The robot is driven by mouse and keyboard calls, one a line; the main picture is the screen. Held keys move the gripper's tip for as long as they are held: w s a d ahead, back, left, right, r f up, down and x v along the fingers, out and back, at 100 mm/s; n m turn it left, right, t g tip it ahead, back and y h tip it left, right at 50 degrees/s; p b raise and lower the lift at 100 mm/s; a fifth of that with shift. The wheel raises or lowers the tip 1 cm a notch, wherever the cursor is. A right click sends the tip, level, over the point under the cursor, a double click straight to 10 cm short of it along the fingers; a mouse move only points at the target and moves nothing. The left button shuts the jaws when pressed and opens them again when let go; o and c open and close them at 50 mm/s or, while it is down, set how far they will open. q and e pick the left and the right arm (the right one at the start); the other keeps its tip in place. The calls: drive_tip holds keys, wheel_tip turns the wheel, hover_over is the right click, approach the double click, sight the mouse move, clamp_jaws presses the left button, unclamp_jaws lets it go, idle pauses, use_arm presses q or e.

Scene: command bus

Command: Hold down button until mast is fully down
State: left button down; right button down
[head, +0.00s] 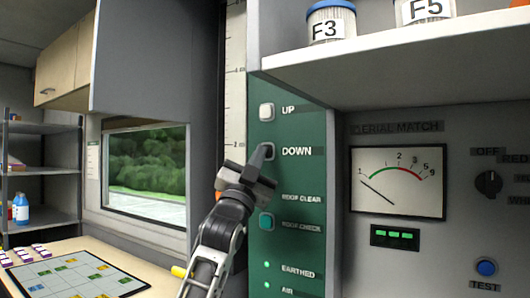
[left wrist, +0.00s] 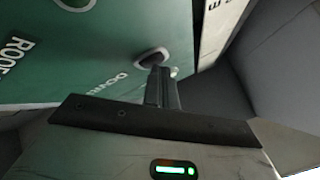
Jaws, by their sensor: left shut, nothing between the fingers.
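The green panel (head: 297,180) carries a pale UP button (head: 266,111) and, below it, the DOWN button (head: 271,149). My left gripper (head: 266,152) is shut and empty, its fingertips at the DOWN button and covering part of it. In the left wrist view the closed fingertips (left wrist: 157,68) meet the dark middle of the DOWN button (left wrist: 149,54). I cannot tell how far it is pressed in. A white vertical scale (head: 235,85) with metre marks stands left of the panel. The mast itself is not visible. My right gripper is not in view.
Green EARTHED (head: 267,265) and AIR (head: 267,286) lamps are lit. A white shelf (head: 400,60) with jars juts out at upper right. A meter (head: 398,182) is right of the panel. A desk (head: 150,262) is lower left.

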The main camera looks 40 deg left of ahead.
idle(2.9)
use_arm(q)
drive_tip(key=shift+s, duration=0.15)
drive_tip(key=shift+s+d, duration=0.1)
drive_tip(key=shift+s, duration=0.55)
drive_tip(key=s, duration=0.1)
drive_tip(key=s+b, duration=0.1)
drive_tip(key=s, duration=0.3)
drive_tip(key=shift+d, duration=0.3)
